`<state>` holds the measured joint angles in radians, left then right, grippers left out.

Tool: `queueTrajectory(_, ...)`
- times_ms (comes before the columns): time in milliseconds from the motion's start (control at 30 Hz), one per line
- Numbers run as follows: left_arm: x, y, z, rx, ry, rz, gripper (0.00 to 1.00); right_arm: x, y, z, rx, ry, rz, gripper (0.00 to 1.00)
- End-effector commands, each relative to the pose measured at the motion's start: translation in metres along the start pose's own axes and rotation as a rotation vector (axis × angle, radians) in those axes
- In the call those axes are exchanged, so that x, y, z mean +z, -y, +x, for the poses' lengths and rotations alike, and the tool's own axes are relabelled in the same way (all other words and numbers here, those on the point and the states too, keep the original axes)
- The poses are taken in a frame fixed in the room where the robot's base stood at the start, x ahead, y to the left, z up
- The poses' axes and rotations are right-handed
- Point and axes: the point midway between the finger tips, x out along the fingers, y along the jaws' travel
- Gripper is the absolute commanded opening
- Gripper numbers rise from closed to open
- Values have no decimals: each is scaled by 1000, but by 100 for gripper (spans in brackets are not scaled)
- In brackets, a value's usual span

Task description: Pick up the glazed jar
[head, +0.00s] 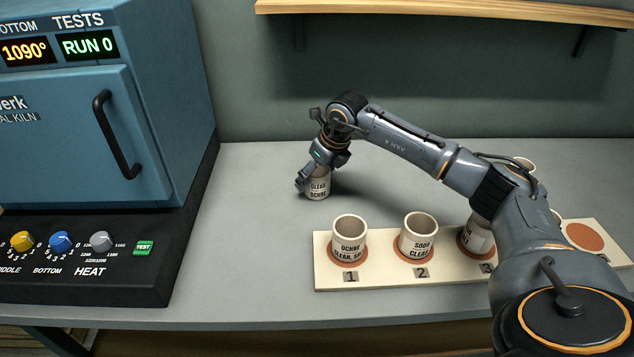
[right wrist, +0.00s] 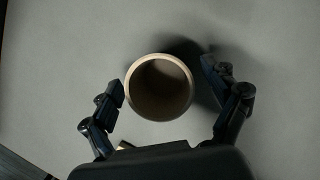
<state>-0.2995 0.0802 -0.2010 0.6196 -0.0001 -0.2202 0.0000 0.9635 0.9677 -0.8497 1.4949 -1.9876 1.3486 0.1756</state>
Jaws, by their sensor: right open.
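A pale jar (head: 318,186) marked "CLEAR" and "OCHRE" stands upright on the grey table, behind the white board. My right gripper (head: 313,178) is over it and hides part of its top. In the right wrist view the jar's round open mouth (right wrist: 160,87) lies between the two fingers of my right gripper (right wrist: 164,90). The fingers are spread, one on each side. The left finger is close to the jar's wall; the right finger has a wider gap. My left gripper is not in view.
A white numbered board (head: 385,278) holds jars on round spots, including jar 1 (head: 349,240) and jar 2 (head: 418,238). A blue kiln (head: 165,90) stands at the left. A wooden shelf (head: 450,12) hangs above. The table left of the jar is clear.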

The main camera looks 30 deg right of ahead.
Motion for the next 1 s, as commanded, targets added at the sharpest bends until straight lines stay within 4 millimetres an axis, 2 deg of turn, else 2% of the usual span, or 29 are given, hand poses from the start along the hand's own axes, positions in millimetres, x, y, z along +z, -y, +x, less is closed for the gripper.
queueTrajectory(67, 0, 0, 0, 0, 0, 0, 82, 0, 0, 0, 0, 0, 0, 87)
queueTrajectory(100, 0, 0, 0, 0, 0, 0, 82, 0, 0, 0, 0, 0, 0, 83)
queueTrajectory(400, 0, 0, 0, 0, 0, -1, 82, 0, 0, 0, 0, -1, 0, 24)
queueTrajectory(767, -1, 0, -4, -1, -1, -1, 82, 3, 0, -6, 0, 1, 0, 24)
queueTrajectory(1000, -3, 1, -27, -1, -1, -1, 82, 15, 0, -36, -1, 3, 0, 24)
